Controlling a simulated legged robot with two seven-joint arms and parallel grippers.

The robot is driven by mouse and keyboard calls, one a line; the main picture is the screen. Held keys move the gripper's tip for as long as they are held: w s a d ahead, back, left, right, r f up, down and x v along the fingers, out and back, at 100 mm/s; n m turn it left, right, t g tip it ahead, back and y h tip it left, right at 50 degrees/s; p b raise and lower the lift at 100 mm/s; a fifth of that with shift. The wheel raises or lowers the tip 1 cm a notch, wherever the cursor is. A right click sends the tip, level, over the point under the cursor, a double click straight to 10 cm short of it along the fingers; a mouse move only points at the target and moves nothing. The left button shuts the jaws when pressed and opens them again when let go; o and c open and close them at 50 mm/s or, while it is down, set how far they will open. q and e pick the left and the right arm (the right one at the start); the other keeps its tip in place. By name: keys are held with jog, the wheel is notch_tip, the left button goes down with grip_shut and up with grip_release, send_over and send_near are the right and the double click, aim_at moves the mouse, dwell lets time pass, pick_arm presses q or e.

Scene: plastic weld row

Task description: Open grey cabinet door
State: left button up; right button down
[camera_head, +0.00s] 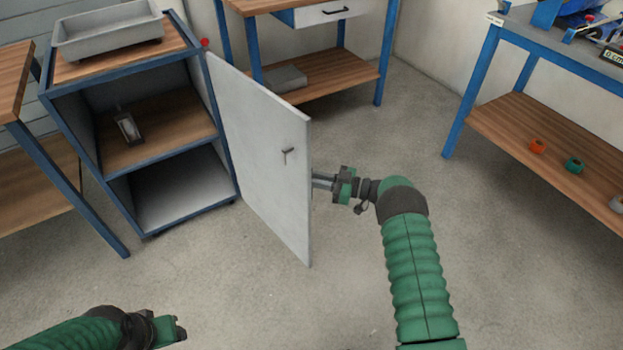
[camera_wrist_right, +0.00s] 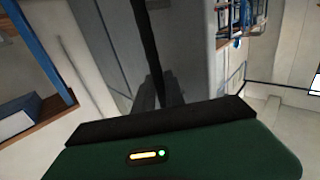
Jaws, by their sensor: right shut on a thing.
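The grey cabinet (camera_head: 187,147) stands at the left with a blue frame and its front open. Its light grey door (camera_head: 262,150) is swung wide out to the right, with a small dark latch (camera_head: 288,152) on the face toward me. My right gripper (camera_head: 318,181) is at the door's free edge, its fingertips hidden behind the door. In the right wrist view, its dark fingers (camera_wrist_right: 157,92) are closed at a long dark bar (camera_wrist_right: 147,40), apparently the door's handle, against a grey surface. My left gripper (camera_head: 181,328) is low at the left, away from the cabinet; its jaw opening is unclear.
A grey tray (camera_head: 108,30) sits on the cabinet top, and a small device (camera_head: 127,126) lies on its middle shelf. A workbench (camera_head: 335,72) stands behind the door. Another bench (camera_head: 555,150) at the right holds several tape rolls. The floor (camera_head: 240,290) before the cabinet is clear.

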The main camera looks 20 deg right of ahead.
jog(key=shift+w+a+r, duration=0.1)
jog(key=shift+a+r, duration=0.05)
jog(key=shift+a, duration=0.05)
jog(key=c, duration=1.7)
grip_release()
jog(key=p+v, duration=0.4)
jog(key=v, duration=1.3)
jog(key=shift+f+p, duration=0.2)
jog(key=shift+p, duration=0.2)
jog(key=shift+w+r, duration=0.1)
jog(key=shift+w, duration=0.1)
